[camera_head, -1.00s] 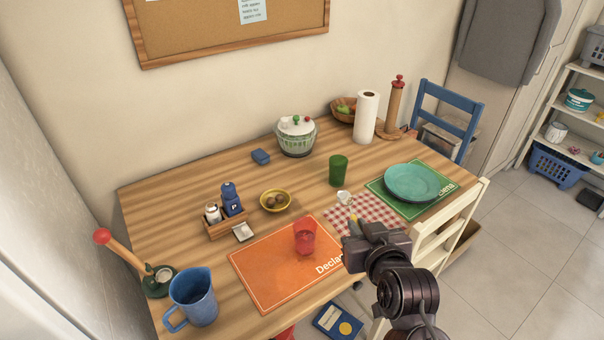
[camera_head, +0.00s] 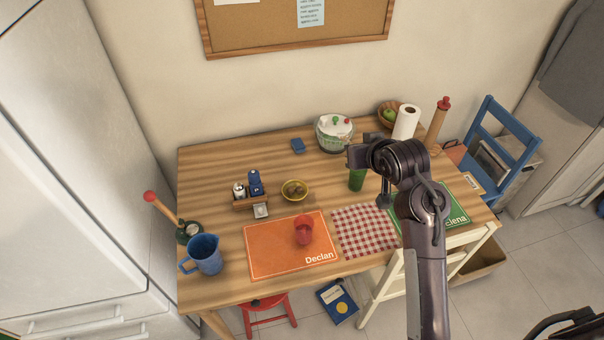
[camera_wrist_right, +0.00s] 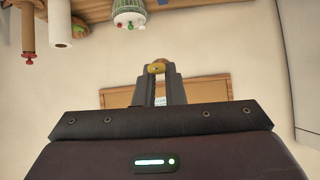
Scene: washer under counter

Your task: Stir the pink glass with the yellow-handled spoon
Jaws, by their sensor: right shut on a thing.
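The pink glass (camera_head: 303,230), a reddish see-through tumbler, stands upright on the orange placemat (camera_head: 265,257). My right gripper (camera_head: 356,157) is raised near the green glass, to the right of and farther back than the pink glass, and apart from it. In the right wrist view, my right gripper (camera_wrist_right: 160,74) is shut on the yellow-handled spoon (camera_wrist_right: 156,68); only a bit of yellow shows between the fingertips. The spoon's bowl cannot be made out in either view. My left gripper is not in view.
A green glass (camera_head: 356,181) stands partly behind my gripper. A checked cloth (camera_head: 362,230) lies bare right of the orange placemat. A yellow bowl (camera_head: 295,190), a condiment caddy (camera_head: 243,205) and a blue jug (camera_head: 206,255) stand left. My arm covers much of the green placemat (camera_head: 458,215).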

